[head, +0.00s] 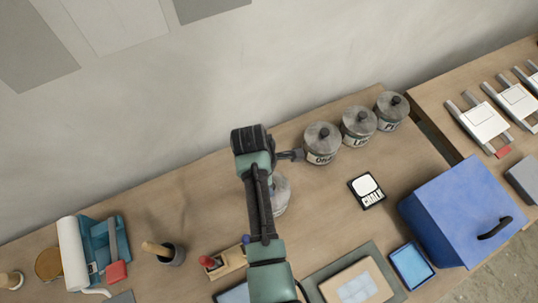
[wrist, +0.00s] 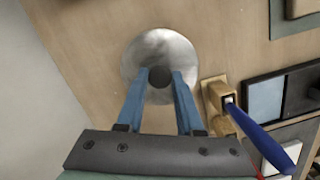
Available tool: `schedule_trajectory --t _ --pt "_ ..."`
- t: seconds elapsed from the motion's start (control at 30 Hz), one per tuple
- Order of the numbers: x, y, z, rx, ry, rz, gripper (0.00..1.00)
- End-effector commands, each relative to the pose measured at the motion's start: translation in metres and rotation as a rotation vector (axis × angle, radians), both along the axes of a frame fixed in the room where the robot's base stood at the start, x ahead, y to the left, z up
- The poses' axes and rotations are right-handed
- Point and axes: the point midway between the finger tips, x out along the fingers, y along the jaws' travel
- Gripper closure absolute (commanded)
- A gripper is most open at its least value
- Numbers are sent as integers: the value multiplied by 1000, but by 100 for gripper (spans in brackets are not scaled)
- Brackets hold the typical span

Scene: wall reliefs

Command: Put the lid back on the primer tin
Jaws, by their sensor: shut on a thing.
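My gripper (wrist: 160,74) is shut on the dark knob of a round, shiny metal lid (wrist: 157,48) in the wrist view, one blue finger on each side of the knob. In the head view a grey metal shape (head: 281,196) shows beside my arm, mostly hidden behind it. I cannot tell whether it is the lid alone or a tin under the lid, or whether the lid is raised. Three grey tins stand at the back right, each with a knobbed lid: the left (head: 322,144), the middle (head: 359,126) and the right (head: 391,110). I cannot make out a primer label.
A blue box (head: 462,212) stands right of a black-and-white chalk packet (head: 367,190). A wooden block (head: 226,263) with coloured handles lies near my arm; it shows close to the lid in the wrist view (wrist: 217,97). A brush pot (head: 171,254) is left. Bench between chalk and tins is clear.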

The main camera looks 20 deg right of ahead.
Motion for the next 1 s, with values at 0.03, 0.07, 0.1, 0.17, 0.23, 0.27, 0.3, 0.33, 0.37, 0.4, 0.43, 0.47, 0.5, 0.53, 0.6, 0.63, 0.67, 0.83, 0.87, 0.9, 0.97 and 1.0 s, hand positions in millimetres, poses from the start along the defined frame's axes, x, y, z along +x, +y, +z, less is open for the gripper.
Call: schedule_trajectory --t 0.03,0.07,0.1,0.17,0.23,0.27,0.3,0.33,0.37,0.4,0.43,0.47,0.5,0.53,0.6,0.63,0.67,0.83,0.87,0.9,0.97,1.0 --pt "0 0 0 0 0 0 100" --pt "0 0 0 0 0 0 100" --pt "0 0 0 0 0 0 100" --pt "0 0 0 0 0 0 100" --pt "0 0 0 0 0 0 100" --pt "0 0 0 0 0 0 100" --pt "0 0 0 0 0 0 100" --pt "0 0 0 0 0 0 100" --pt "0 0 0 0 1 0 100" --pt "0 0 1 0 1 0 100" --pt "0 0 1 0 1 0 100" --pt "0 0 0 0 1 0 100" --pt "-1 0 0 1 2 -1 100" --pt "-1 0 0 1 2 -1 100" --pt "-1 0 0 1 2 -1 100" --pt "-1 0 0 1 2 -1 100" --pt "-1 0 0 0 1 -1 100" --pt "0 0 -1 0 1 -1 100" --pt "0 0 -1 0 1 -1 100" --pt "0 0 -1 0 1 -1 100" --pt "0 0 -1 0 1 0 100" --pt "0 0 -1 0 1 0 63"
